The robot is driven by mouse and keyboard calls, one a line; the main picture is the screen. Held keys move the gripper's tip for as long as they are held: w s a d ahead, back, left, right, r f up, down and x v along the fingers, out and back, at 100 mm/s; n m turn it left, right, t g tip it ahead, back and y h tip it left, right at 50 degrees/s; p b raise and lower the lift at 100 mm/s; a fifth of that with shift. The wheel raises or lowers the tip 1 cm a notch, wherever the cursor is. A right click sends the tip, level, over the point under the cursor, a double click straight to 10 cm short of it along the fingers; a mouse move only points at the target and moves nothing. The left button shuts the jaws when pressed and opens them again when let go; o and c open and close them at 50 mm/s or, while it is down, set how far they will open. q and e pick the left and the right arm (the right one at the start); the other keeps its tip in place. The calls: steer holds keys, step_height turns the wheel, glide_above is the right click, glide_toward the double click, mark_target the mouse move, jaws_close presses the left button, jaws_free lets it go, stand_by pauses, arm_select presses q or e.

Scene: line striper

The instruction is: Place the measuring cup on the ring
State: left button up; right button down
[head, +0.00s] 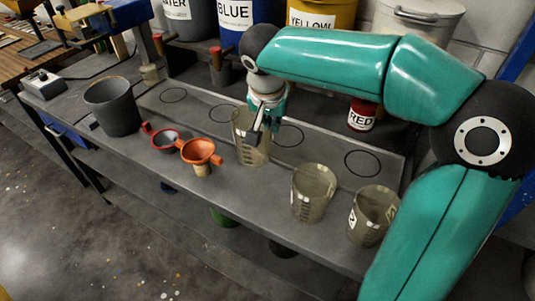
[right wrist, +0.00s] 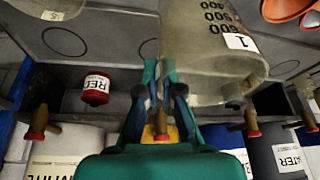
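A clear measuring cup (head: 250,150) with dark scale marks is near the bench's middle, beside the ring (head: 290,136). In the right wrist view it is the large cup with label 1 (right wrist: 215,50). My right gripper (head: 264,112) reaches down to its rim. In the right wrist view the gripper's fingers (right wrist: 165,80) are close together on the cup's wall. I cannot tell whether the cup's base touches the bench. Other black rings (head: 174,95), (head: 222,113) and (head: 362,163) are drawn on the grey bench panel. My left gripper is not in view.
Two more measuring cups (head: 313,192), (head: 373,215) stand at the bench's front right. An orange funnel (head: 202,150), a red funnel (head: 165,140) and a dark grey bucket (head: 112,106) are to the left. A RED pot (head: 362,115) and large buckets (head: 235,22) are behind.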

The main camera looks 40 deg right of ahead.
step_height(320, 180, down, 9)
stand_by(0.5)
steer(key=shift+f, duration=0.1)
steer(key=c, duration=1.3)
jaws_free()
